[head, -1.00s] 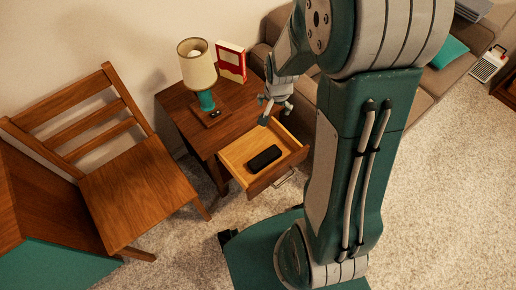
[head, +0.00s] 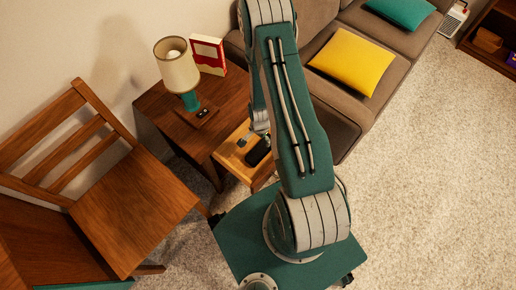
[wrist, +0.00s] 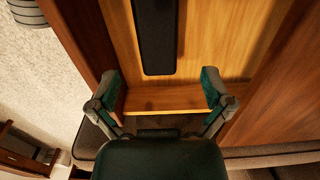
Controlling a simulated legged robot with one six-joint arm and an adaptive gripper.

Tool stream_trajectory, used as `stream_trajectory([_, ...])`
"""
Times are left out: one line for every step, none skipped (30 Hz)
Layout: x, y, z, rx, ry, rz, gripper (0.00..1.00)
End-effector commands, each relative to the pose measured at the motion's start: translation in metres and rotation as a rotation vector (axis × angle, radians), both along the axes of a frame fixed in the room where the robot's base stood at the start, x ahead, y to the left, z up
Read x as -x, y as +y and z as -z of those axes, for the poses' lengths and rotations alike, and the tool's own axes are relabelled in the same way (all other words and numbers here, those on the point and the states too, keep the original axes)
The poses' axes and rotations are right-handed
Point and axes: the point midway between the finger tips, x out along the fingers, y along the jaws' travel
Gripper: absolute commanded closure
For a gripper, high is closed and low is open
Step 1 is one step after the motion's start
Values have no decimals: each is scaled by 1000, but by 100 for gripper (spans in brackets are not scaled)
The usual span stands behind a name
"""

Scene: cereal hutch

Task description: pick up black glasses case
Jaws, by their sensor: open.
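The black glasses case (wrist: 157,36) lies in the open wooden drawer (wrist: 210,40), running up to the top edge of the wrist view. In the head view the case (head: 258,152) shows only in part, because my arm hides the rest. My gripper (wrist: 162,88) is open and empty, with its fingers spread wide. In the wrist view its fingertips lie on either side of the case's line and below its near end, apart from it. In the head view my gripper is mostly hidden behind my arm.
The drawer belongs to a wooden side table (head: 160,105) holding a lamp (head: 177,70) and a red and white box (head: 208,54). A wooden chair (head: 135,205) stands left. A sofa (head: 335,115) with a yellow cushion (head: 345,62) stands right. Carpet is clear at right.

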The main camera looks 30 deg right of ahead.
Motion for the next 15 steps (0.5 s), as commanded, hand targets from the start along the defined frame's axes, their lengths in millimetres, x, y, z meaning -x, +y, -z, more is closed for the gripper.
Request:
stream_trajectory([1,0,7,-1,3,0,0])
stream_trajectory([1,0,11,-2,4,-1,0])
stream_trajectory([1,0,17,-1,3,-1,0])
stream_trajectory([1,0,23,-1,3,-2,0])
stream_trajectory([1,1,27,-1,3,-2,0])
stream_trajectory([1,1,33,-1,3,-2,0])
stream_trajectory([1,1,37,0,2,-2,0])
stream_trajectory([1,1,40,-1,3,-2,0])
stream_trajectory([1,1,44,-1,3,-2,0])
stream_trajectory([0,1,46,-1,1,-2,0])
stream_trajectory([0,1,48,-1,1,-2,0])
stream_trajectory([0,1,50,-1,1,-3,0])
stream_trajectory([1,1,52,-1,1,-3,0])
stream_trajectory([1,0,53,-1,1,-2,0])
stream_trajectory([1,0,57,-1,1,-2,0])
